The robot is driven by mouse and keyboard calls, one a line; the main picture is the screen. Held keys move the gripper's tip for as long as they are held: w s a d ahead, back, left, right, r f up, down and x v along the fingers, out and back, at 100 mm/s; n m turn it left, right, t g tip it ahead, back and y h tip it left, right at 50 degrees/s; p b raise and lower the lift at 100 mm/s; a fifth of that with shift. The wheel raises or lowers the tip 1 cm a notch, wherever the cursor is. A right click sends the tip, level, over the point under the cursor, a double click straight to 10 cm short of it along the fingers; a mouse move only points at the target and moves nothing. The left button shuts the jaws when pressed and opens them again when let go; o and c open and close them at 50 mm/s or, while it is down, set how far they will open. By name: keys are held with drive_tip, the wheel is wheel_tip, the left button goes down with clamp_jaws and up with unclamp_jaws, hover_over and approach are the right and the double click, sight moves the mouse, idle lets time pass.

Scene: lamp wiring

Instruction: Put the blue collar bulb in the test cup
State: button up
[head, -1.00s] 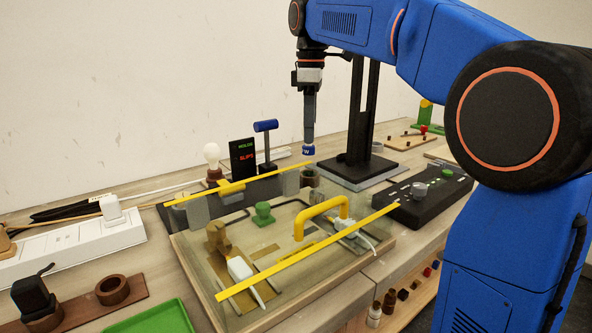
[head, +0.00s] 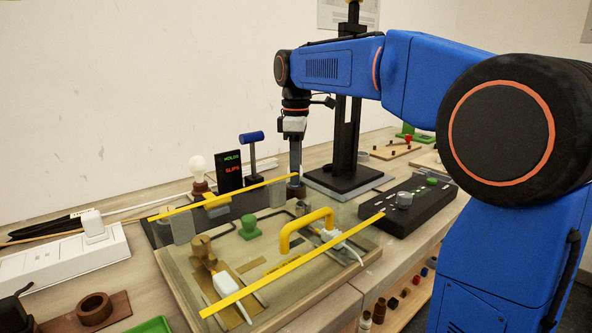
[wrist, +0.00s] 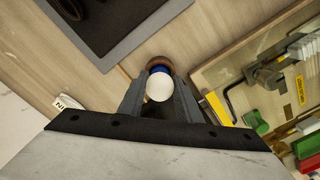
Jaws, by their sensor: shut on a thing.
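My gripper (head: 296,180) points straight down at the far side of the clear-walled fixture, low over the brown test cup (head: 297,192). In the wrist view it is shut on the bulb, whose white globe (wrist: 159,88) and blue collar (wrist: 159,69) show between the two fingers. The rim of the brown cup (wrist: 157,60) shows just beyond the collar, in line with it. The collar is at or in the cup's mouth; I cannot tell how deep. In the head view the fingers and a yellow rail hide the bulb.
Yellow rails (head: 290,267) and a yellow handle (head: 292,235) top the clear-walled fixture. A dark stand (head: 345,182) is close behind the gripper. A blue-topped lever (head: 252,137), a black display (head: 230,170) and another white bulb (head: 198,165) stand to the left.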

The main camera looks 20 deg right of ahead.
drive_tip(key=shift+f, duration=0.1)
drive_tip(key=o, duration=1.1)
wheel_tip(320, 180, up, 11)
drive_tip(key=shift+r, duration=0.65)
drive_tip(key=shift+s, duration=0.1)
